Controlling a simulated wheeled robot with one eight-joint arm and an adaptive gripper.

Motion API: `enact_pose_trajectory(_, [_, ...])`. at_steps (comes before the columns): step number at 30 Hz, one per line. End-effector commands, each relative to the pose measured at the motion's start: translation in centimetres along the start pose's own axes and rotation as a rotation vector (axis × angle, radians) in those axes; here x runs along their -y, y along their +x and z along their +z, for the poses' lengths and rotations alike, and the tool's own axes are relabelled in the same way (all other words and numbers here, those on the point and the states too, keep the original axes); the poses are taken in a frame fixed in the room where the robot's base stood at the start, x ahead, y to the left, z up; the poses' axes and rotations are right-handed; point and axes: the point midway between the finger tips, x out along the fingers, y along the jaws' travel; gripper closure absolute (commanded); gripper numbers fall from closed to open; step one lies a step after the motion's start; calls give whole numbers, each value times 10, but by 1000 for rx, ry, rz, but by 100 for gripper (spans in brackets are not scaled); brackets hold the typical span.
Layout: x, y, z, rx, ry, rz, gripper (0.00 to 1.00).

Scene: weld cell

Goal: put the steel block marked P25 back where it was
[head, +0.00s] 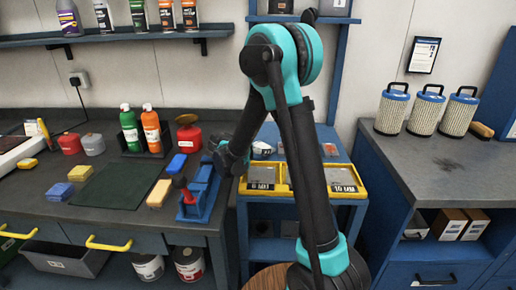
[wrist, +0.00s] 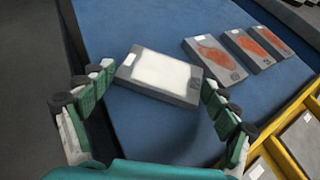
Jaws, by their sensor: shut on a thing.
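In the wrist view a flat grey steel block (wrist: 124,73) with a large white patch and a small white label lies between my fingertips. My gripper (wrist: 160,76) is shut on it, one green-padded finger at each end. The block is over the blue cart top (wrist: 130,25), close to it; I cannot tell whether it touches. Its dark corner mark is too small to read as P25. In the head view the block (head: 262,148) shows pale on the cart, left of my arm.
Several grey blocks with reddish patches (wrist: 214,58) lie in a row beyond the held block. A yellow-edged tray (wrist: 285,150) lies to the right in the wrist view. A workbench (head: 100,213) stands left of the cart, with a blue fixture (head: 205,190) at its near edge.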

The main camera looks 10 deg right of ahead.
Motion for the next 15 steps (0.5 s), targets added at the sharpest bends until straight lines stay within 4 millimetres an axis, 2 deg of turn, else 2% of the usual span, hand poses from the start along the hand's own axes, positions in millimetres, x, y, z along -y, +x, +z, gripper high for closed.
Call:
enact_pose_trajectory(5, [0, 1, -2, 1, 0, 0, 72])
enact_pose_trajectory(6, [0, 1, -2, 0, 0, 0, 7])
enact_pose_trajectory(8, [0, 1, -2, 0, 0, 0, 0])
enact_pose_trajectory(15, [0, 1, -2, 0, 0, 0, 0])
